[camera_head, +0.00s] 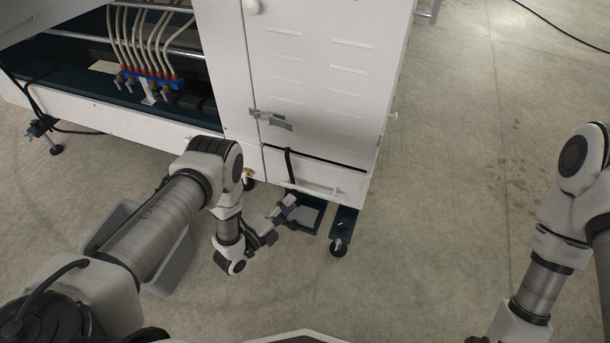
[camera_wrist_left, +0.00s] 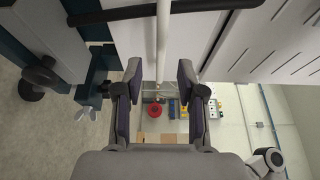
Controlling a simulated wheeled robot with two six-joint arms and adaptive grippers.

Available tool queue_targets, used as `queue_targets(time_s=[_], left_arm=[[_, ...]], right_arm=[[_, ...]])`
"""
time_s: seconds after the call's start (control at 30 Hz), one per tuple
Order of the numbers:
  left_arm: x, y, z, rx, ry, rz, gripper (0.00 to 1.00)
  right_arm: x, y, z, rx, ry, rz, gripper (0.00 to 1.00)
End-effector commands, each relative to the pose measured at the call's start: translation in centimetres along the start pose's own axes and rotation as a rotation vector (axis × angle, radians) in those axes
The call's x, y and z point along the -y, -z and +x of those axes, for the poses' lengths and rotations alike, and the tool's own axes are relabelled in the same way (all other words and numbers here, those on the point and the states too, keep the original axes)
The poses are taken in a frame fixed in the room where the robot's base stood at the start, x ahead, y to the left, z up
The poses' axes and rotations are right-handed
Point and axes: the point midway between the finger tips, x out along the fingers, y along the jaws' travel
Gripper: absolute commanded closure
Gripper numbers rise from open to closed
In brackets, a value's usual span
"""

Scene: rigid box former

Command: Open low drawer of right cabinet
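The right cabinet (camera_head: 318,75) is a tall white box with a vented door and a metal latch (camera_head: 270,119). Below the door is the low drawer (camera_head: 345,178), a white front with a dark line along its top edge. A pale bar handle (camera_head: 322,189) runs across it. My left gripper (camera_head: 291,206) is low in front of the drawer, by the handle. In the left wrist view the left gripper (camera_wrist_left: 159,72) is open, with the white handle bar (camera_wrist_left: 163,40) passing between its fingertips, apparently with gaps on both sides. My right gripper is out of view.
To the left is an open machine bay with hoses and a blue manifold (camera_head: 150,78). Concrete floor (camera_head: 440,200) is clear to the right.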

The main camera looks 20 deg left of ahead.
Motion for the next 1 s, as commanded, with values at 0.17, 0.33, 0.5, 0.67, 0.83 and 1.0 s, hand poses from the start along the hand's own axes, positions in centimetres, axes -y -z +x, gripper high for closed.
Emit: queue_targets(time_s=[0.17, 0.33, 0.5, 0.67, 0.83, 1.0], left_arm=[[0.1, 0.8, 1.1, -0.013, -0.001, -0.006, 0.61], [-0.1, 0.8, 4.3, -0.013, 0.001, -0.006, 0.61], [0.0, 0.8, 7.0, -0.012, -0.001, -0.007, 0.61], [0.2, 0.8, 7.9, -0.010, -0.003, -0.008, 0.61], [0.3, 0.8, 7.8, -0.010, -0.003, -0.008, 0.64], [0.3, 0.8, 7.8, -0.010, -0.003, -0.008, 1.00]], right_arm=[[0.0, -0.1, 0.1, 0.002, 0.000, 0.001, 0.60], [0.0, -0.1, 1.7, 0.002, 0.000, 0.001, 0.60], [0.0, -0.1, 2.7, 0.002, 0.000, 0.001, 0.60], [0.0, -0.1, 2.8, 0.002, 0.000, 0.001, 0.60], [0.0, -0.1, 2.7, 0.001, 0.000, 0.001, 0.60], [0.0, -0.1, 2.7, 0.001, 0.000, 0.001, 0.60]])
